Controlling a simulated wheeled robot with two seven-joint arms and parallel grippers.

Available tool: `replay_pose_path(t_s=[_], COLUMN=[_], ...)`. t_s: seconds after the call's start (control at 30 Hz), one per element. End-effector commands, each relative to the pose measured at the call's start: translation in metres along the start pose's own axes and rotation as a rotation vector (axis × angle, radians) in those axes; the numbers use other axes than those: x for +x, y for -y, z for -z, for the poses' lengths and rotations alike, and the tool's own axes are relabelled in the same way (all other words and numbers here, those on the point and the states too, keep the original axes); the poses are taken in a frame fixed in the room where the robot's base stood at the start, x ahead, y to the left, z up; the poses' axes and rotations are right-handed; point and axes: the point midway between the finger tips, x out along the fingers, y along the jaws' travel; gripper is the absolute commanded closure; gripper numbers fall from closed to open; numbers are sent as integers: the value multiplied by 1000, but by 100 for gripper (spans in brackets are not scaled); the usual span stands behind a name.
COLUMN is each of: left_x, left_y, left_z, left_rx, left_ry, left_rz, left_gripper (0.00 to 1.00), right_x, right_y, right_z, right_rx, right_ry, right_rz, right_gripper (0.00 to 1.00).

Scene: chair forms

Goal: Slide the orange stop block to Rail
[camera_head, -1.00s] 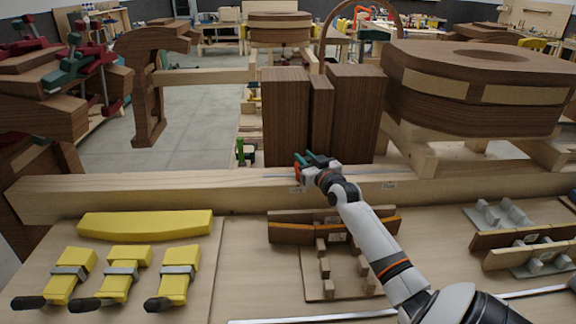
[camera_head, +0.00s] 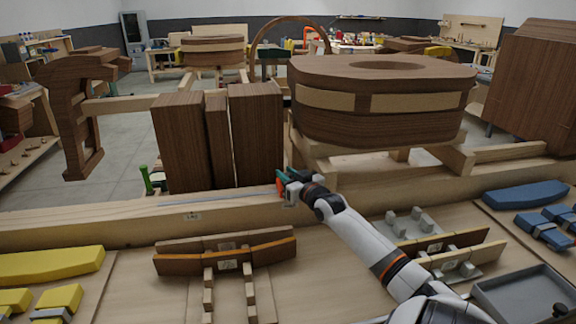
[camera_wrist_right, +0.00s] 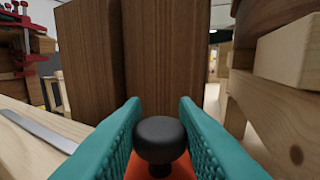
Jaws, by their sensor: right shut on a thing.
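The orange stop block (camera_head: 281,187) sits on the wooden beam, to the right of the tall dark blocks. In the right wrist view the orange block (camera_wrist_right: 146,170) shows below its black knob (camera_wrist_right: 160,138). My right gripper (camera_head: 284,184) is shut on it, with the teal fingers (camera_wrist_right: 160,128) on either side of the knob. A thin metal strip (camera_head: 220,197) runs along the beam to the left of the gripper. A small label (camera_head: 193,216) on the beam's front is too small to read. My left gripper is out of view.
Tall dark wooden blocks (camera_head: 181,145) stand just behind the beam (camera_head: 110,222). A large round wooden form (camera_head: 385,120) stands behind and right of the gripper. A brown curved jig (camera_head: 225,254) lies in front on the bench; a grey tray (camera_head: 525,300) is at right.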

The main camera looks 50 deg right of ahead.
Motion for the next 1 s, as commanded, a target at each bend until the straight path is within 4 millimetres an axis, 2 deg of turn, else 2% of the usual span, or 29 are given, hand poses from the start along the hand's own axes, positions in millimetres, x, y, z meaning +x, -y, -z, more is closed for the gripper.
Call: replay_pose_path(t_s=[0.37,0.4,0.53,0.83,1.0], left_x=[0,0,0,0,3], left_y=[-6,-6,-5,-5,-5], left_z=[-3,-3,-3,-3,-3], left_rx=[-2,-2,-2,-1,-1], left_ry=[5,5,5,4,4], left_rz=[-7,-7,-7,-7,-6], left_gripper=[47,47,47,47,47], right_x=[0,0,0,-1,-16], right_y=[0,0,0,0,-1], right_z=[2,2,2,1,4], right_rx=[1,1,0,0,1], right_ry=[-4,-5,-4,-2,-3], right_rz=[0,0,0,0,-2], right_gripper=[100,72,52,52,52])
